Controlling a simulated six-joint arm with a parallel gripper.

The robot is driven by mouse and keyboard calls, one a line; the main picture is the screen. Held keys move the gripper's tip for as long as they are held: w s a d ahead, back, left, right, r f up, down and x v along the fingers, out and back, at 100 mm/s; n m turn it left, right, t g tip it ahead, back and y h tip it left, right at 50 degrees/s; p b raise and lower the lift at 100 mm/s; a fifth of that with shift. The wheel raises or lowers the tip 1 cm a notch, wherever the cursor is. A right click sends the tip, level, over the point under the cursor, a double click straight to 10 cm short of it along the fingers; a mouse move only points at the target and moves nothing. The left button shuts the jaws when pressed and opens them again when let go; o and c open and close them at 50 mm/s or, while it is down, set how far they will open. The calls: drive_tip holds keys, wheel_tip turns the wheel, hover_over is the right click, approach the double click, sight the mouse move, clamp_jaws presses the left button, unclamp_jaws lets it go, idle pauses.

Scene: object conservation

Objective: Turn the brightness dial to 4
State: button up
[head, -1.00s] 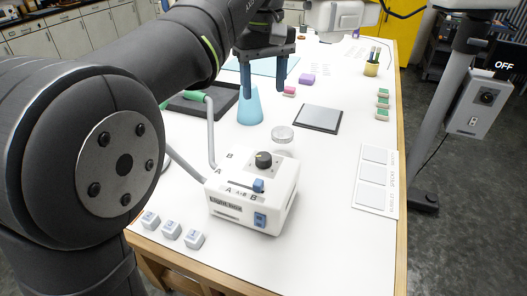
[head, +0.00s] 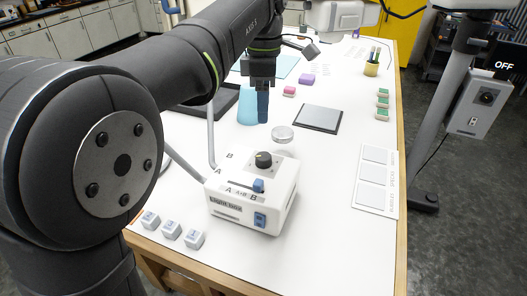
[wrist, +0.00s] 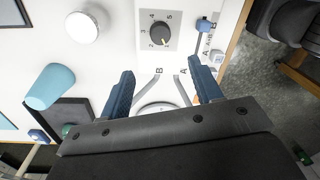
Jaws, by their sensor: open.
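The brightness dial (head: 263,159) is a dark round knob on top of the white light box (head: 280,205). In the wrist view the dial (wrist: 162,33) sits on a grey plate with the numbers 2 to 5 visible around it. A small pale pointer mark shows on the knob's lower right edge in that view, away from the 4. My gripper (head: 263,122) is above and beyond the dial in the head view, its fingers seen edge-on. In the wrist view my gripper (wrist: 162,76) is open and empty, with the dial ahead of its fingertips, not between them.
The light box also has a blue slider (head: 258,185) and a blue rocker switch (head: 260,220). Several small blocks (head: 172,230) lie at front left.

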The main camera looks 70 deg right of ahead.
sight(264, 156)
drive_tip(key=f, duration=1.3)
drive_tip(key=shift+s+a+f, duration=0.15)
drive_tip(key=shift+a, duration=0.25)
drive_tip(key=shift+c, duration=0.5)
drive_tip(key=c, duration=0.9)
